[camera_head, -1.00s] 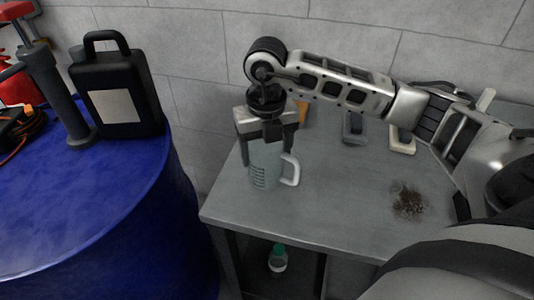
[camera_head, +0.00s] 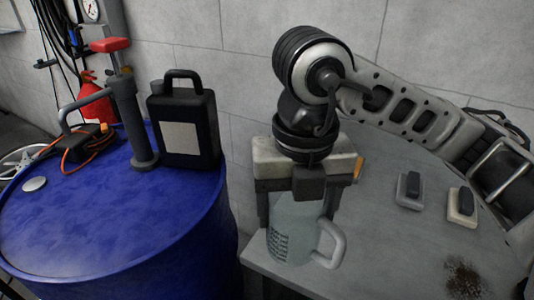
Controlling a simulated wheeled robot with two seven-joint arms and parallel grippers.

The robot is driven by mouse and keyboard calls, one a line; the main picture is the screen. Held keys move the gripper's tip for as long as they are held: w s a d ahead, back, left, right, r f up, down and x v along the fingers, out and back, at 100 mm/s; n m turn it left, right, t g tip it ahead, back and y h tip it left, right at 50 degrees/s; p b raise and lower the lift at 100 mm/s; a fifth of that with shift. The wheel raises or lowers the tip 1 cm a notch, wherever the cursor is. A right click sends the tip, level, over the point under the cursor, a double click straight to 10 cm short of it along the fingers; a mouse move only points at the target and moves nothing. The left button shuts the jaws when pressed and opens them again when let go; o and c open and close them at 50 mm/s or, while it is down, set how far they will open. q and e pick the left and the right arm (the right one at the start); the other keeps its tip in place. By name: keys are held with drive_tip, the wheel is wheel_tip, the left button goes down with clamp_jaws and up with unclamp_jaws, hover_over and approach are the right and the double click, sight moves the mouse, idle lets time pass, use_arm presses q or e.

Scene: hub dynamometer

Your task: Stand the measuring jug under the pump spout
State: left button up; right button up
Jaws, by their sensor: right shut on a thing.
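The measuring jug (camera_head: 291,236) is clear with dark markings and a pale handle at its right. My right gripper (camera_head: 298,205) is shut on the jug from above and holds it upright over the left edge of the grey bench; I cannot tell if it clears the top. The pump (camera_head: 135,120) is a grey column with a red top on the blue drum (camera_head: 120,225). Its curved spout (camera_head: 80,102) points left and down over the drum top. My left gripper is not in view.
A black canister (camera_head: 185,125) stands on the drum just right of the pump. An orange cord and black box (camera_head: 85,143) lie left of the pump. The drum's front top is clear. Two small blocks sit on the bench (camera_head: 390,250).

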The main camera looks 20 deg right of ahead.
drive_tip(key=shift+a, duration=0.1)
drive_tip(key=n, duration=0.4)
drive_tip(key=shift+w, duration=0.3)
drive_tip(key=n, duration=0.5)
drive_tip(key=shift+w+d+f, duration=0.15)
drive_tip(key=shift+w+d, duration=0.15)
drive_tip(key=shift+w, duration=0.1)
drive_tip(key=n, duration=0.4)
drive_tip(key=shift+w+d+f+n, duration=0.1)
drive_tip(key=shift+w+d+n, duration=0.1)
drive_tip(key=shift+w+n, duration=0.2)
drive_tip(key=n, duration=0.4)
drive_tip(key=shift+w+d+f, duration=0.1)
drive_tip(key=shift+w+d, duration=0.1)
drive_tip(key=shift+w, duration=0.2)
drive_tip(key=n, duration=0.5)
drive_tip(key=shift+w+d+f, duration=0.1)
drive_tip(key=shift+w+d, duration=0.1)
drive_tip(key=shift+w, duration=0.2)
wheel_tip(320, 180, down, 9)
drive_tip(key=w+d+n, duration=0.2)
drive_tip(key=n, duration=1.4)
drive_tip(key=shift+w, duration=0.35)
